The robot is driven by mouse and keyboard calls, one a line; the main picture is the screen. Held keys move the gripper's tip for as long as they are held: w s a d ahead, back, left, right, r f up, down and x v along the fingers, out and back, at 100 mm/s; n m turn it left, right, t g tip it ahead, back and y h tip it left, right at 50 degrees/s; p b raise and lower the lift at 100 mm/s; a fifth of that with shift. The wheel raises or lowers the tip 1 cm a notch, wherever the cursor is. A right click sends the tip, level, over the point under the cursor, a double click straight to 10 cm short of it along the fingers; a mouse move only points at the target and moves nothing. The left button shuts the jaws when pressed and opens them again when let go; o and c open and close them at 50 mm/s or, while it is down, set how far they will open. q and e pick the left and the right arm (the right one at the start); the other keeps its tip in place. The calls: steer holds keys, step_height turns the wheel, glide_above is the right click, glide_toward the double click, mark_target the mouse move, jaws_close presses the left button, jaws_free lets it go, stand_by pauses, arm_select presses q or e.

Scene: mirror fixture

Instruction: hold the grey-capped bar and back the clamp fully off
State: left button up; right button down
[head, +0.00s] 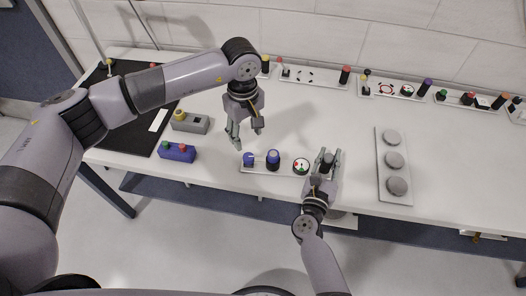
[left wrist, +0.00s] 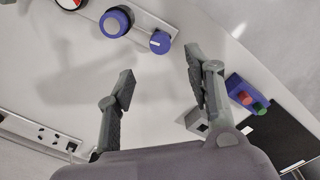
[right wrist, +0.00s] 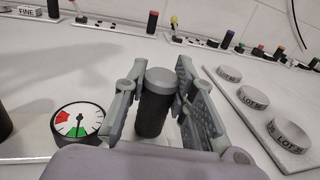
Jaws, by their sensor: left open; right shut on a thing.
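The grey-capped bar (head: 327,163) is a dark upright cylinder with a grey top at the right end of a white strip. My right gripper (right wrist: 157,82) has its fingers closed on both sides of the bar (right wrist: 153,112). Left of it on the strip are a round gauge (right wrist: 79,126) with red and green sectors, a larger blue knob (head: 273,159) and a smaller blue knob (head: 248,158). My left gripper (head: 247,140) is open and empty, just above and behind the smaller knob. In the left wrist view the smaller knob (left wrist: 160,42) lies beyond the fingertips. I cannot tell which knob drives the clamp.
A blue box (head: 177,152) with red and green buttons and a grey box (head: 190,122) with a yellow button stand at left. A white plate with grey discs (head: 379,182) lies right of my right gripper. Several control strips line the back. A black mat (head: 118,105) covers the left end.

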mark_target(248, 156)
arm_select(q)
step_height(248, 156, down, 10)
steer(key=m, duration=0.8)
steer(key=shift+c, duration=0.2)
jaws_close()
stand_by(0.6)
